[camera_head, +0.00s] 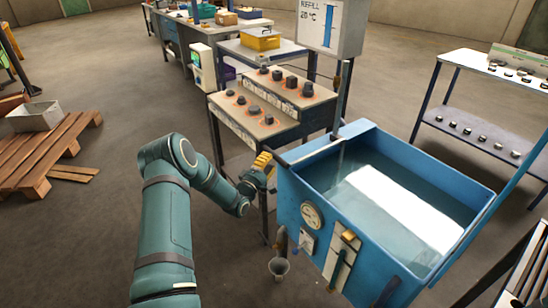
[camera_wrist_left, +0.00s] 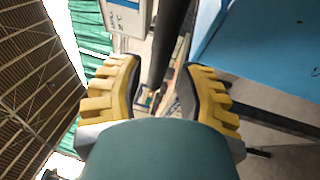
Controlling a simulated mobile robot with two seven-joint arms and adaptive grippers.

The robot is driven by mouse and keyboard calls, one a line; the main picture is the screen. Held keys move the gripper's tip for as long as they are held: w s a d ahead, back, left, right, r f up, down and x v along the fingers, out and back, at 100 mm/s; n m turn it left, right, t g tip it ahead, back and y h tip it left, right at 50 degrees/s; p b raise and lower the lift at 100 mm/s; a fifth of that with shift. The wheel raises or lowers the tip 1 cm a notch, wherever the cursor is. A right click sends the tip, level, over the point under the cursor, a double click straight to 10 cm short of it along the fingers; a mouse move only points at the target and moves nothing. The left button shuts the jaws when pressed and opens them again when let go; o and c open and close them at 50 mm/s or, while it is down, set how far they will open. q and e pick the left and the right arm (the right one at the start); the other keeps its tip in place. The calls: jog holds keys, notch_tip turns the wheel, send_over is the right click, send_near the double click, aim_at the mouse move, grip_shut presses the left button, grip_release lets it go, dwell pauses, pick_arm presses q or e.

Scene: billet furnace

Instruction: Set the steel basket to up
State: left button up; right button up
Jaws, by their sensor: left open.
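The blue tank (camera_head: 291,200) stands at the right of centre in the head view and holds water with a bright pale patch on it. I cannot make out a steel basket clearly in the water. My left gripper (camera_head: 266,163), with yellow fingers, is just left of the bar's near end. In the left wrist view the gripper (camera_wrist_left: 157,95) is open, with a dark bar (camera_wrist_left: 168,42) between its fingers; contact is unclear. My right gripper is out of view.
A bench with dark knobs (camera_head: 268,120) stands behind the gripper. A shelf (camera_head: 480,130) stands right, a pallet (camera_head: 40,160) left.

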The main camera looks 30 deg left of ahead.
aim_at(274, 153)
pick_arm(q)
jog(key=shift+w+r, duration=0.2)
jog(key=shift+w, duration=0.85)
jog(key=shift+w+r, duration=0.2)
jog(key=shift+w, duration=0.8)
grip_shut()
notch_tip(274, 153, up, 24)
jog(key=p, duration=0.5)
jog(key=shift+f+p, duration=0.2)
jog(key=shift+p, duration=0.15)
jog(key=shift+r, duration=0.1)
grip_release()
jog(key=shift+f, duration=0.2)
